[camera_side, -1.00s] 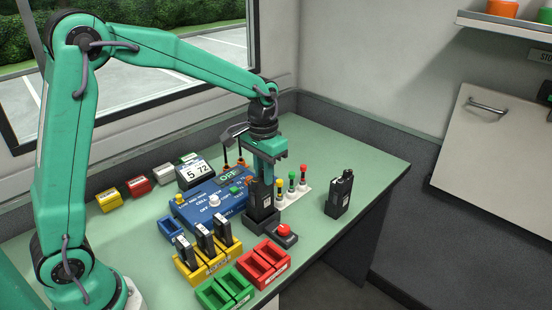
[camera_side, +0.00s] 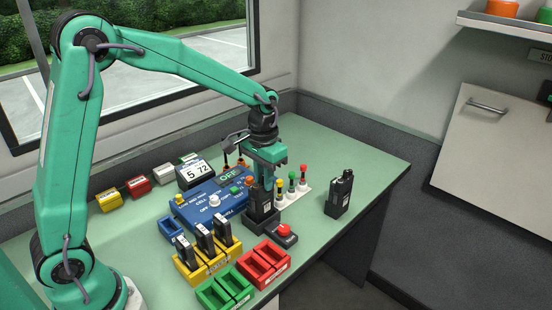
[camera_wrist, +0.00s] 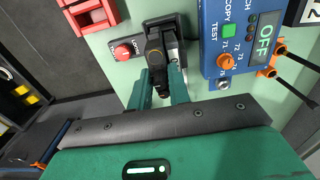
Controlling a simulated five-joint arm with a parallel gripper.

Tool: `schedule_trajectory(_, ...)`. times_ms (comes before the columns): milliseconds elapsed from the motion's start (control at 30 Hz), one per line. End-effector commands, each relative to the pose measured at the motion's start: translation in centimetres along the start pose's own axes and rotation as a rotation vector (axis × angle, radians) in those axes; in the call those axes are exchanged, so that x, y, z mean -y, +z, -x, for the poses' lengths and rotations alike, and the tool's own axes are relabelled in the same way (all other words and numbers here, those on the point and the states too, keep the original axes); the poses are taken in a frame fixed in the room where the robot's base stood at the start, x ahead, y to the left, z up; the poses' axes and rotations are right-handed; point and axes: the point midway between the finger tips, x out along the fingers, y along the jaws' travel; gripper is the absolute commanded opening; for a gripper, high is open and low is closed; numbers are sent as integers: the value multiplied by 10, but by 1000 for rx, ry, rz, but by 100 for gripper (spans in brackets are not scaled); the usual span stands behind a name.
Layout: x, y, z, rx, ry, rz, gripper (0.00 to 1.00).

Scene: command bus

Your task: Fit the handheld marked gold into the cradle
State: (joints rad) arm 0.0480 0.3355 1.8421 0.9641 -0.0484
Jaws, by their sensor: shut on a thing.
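My gripper (camera_side: 264,184) is shut on a dark handheld (camera_side: 262,200), which stands upright with its lower part inside the black cradle (camera_side: 262,222). I cannot tell whether it sits fully down. In the wrist view, the fingers of my gripper (camera_wrist: 166,88) reach to the handheld (camera_wrist: 156,46), and a small yellow mark shows on it. The cradle (camera_wrist: 176,24) shows around and beyond it. A second dark handheld (camera_side: 338,195) stands upright and apart on the right of the table; its marking is too small to tell.
A red button box (camera_side: 284,233) sits close by the cradle. A blue control unit (camera_side: 212,198) with OFF on its display is to the left. Colored knobs (camera_side: 291,187) stand behind right. Yellow (camera_side: 208,262), red (camera_side: 264,262) and green (camera_side: 225,288) trays are in front.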

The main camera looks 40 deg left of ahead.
Motion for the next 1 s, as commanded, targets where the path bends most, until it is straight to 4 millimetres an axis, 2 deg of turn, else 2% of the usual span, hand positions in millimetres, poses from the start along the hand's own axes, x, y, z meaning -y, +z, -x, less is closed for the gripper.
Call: schedule_trajectory(1000, 0, 0, -14, -2, 0, 0, 0)
